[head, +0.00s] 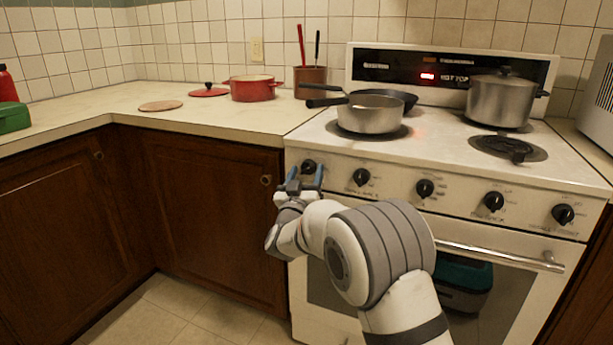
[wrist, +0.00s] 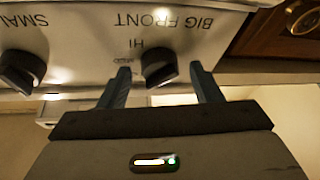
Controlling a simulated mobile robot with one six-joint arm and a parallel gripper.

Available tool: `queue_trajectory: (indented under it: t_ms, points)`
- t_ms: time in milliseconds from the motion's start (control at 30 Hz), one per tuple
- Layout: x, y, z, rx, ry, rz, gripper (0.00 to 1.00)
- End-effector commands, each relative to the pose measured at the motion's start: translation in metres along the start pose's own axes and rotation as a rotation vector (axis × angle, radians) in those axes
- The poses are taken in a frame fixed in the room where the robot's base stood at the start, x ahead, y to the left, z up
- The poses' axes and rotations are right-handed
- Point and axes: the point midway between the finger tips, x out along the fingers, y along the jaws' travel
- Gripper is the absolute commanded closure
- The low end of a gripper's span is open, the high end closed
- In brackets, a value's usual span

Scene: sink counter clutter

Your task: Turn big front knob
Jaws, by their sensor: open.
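The big front knob (head: 309,166) is the leftmost black knob on the white stove's front panel. In the wrist view, which is upside down, this knob (wrist: 158,66) sits under the printed words BIG FRONT and HI. My gripper (head: 306,173) is open in front of the panel. In the wrist view my gripper (wrist: 160,75) has one finger on each side of the knob, with a visible gap on both sides. The fingertips reach about level with the knob. The exact depth is hard to tell.
Several more knobs line the panel; the nearest (head: 361,177) also shows in the wrist view (wrist: 22,70). A saucepan (head: 370,115), a dark pan (head: 398,98) and a lidded pot (head: 501,102) stand on the stove. The oven handle (head: 500,256) is below. Wooden cabinets (head: 215,215) adjoin left.

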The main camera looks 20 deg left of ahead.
Motion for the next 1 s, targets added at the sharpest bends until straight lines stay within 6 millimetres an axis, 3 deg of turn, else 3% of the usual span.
queue_trajectory:
  t_ms: [200,700,1000]
  points:
    - [0.0004,0.0004,-0.0001,0.000,0.000,0.000,0.43]
    - [0.0007,0.0013,0.0002,0.000,0.000,0.001,0.84]
    - [0.0008,0.0015,0.0021,0.031,0.003,0.016,0.85]
